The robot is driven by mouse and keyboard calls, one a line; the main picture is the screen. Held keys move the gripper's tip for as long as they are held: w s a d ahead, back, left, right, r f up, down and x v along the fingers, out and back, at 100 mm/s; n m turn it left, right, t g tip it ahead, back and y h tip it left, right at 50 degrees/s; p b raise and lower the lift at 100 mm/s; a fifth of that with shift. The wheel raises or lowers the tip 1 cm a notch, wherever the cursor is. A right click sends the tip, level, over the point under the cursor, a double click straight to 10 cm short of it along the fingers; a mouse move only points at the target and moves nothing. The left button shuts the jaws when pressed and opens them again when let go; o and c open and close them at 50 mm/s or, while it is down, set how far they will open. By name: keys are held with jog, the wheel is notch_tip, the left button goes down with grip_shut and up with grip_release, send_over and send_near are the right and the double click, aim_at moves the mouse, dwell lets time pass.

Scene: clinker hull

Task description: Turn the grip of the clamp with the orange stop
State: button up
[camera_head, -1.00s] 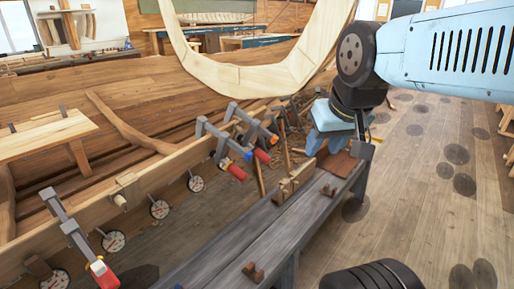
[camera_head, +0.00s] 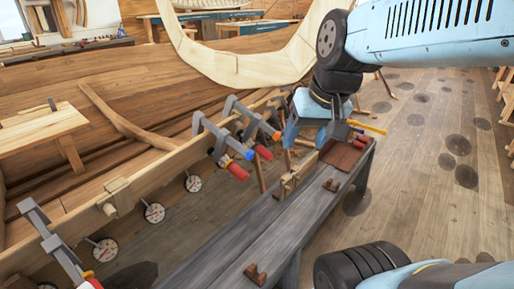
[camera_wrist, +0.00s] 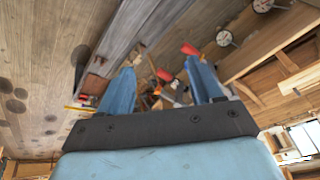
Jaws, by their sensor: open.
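The clamp with the orange stop (camera_head: 276,136) sits on the hull's plank edge, the farther of two neighbouring clamps in the head view. Its red grip (camera_head: 263,152) hangs just below the stop. In the wrist view a red grip (camera_wrist: 165,75), which appears to be this one, shows between my fingers, beyond their tips. My gripper (camera_wrist: 163,72) is open and empty. In the head view my gripper (camera_head: 303,132) is right of the clamp, partly hidden by my arm; its gap to the grip is hard to judge.
The clamp with a blue stop (camera_head: 249,155) and its red grip (camera_head: 236,169) stand just left of the orange-stop clamp. A grey bench (camera_head: 235,240) runs alongside the hull, with wooden blocks on it. Round gauges (camera_head: 154,212) hang along the plank. Open floor lies to the right.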

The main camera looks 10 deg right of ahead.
jog(key=w+a+f+m+g+y, duration=0.4)
jog(key=w+f+y, duration=0.1)
jog(key=f, duration=0.2)
jog(key=m+t+y, duration=0.5)
jog(key=m+t, duration=0.9)
jog(key=m, duration=0.8)
send_near(263, 151)
jog(key=shift+n, duration=0.3)
jog(key=x, duration=0.7)
jog(key=d+f+x, duration=0.1)
jog(key=x, duration=0.3)
jog(key=shift+w, duration=0.4)
jog(key=c, duration=0.9)
jog(key=shift+c, duration=0.3)
